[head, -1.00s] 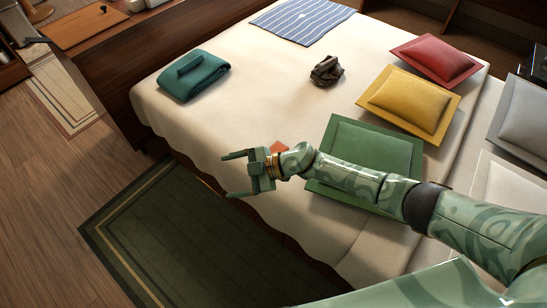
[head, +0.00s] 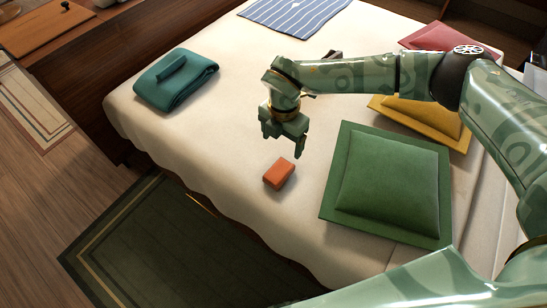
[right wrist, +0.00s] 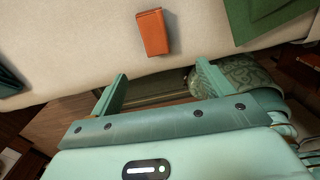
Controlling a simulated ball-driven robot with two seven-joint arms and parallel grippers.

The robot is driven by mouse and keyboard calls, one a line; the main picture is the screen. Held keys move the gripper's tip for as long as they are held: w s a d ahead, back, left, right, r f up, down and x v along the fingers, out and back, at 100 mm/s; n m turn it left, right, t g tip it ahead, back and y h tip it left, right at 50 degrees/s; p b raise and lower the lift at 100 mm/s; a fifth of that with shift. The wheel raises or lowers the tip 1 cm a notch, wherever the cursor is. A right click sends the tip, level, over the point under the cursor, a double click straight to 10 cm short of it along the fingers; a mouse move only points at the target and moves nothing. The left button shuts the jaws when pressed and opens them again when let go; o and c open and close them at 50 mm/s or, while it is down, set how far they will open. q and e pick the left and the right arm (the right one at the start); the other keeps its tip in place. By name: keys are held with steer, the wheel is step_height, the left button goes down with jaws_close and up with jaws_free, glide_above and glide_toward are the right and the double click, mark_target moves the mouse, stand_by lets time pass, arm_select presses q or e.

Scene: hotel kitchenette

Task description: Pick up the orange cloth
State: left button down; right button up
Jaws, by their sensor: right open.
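The orange cloth (head: 279,173) is a small folded block lying on the cream bedspread near the bed's front edge. It also shows in the right wrist view (right wrist: 153,32), beyond the fingertips. My right gripper (head: 284,145) is open and empty above the bed, just behind the cloth in the head view. Its two fingers (right wrist: 160,85) stand apart in the right wrist view, and the cloth is not between them. My left gripper is not in view.
A green cushion (head: 390,185) lies just right of the cloth, with yellow (head: 425,115) and red (head: 450,38) cushions behind. A folded teal cloth (head: 176,80) lies at left, a striped blue cloth (head: 295,14) at the back.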

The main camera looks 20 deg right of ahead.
steer(key=b, duration=0.5)
glide_above(279, 169)
steer(key=s, duration=0.1)
step_height(279, 169, down, 11)
steer(key=shift+r, duration=0.2)
steer(key=shift+f, duration=0.35)
steer(key=f+b, duration=0.2)
steer(key=f, duration=0.1)
steer(key=f+b, duration=0.1)
steer(key=f, duration=0.1)
steer(key=shift+w, duration=0.35)
steer(key=shift+f+b, duration=0.15)
steer(key=shift+b, duration=0.15)
steer(key=shift+r, duration=0.25)
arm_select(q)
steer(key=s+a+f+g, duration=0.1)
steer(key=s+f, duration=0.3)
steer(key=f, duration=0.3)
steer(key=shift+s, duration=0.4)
arm_select(e)
steer(key=c, duration=1.1)
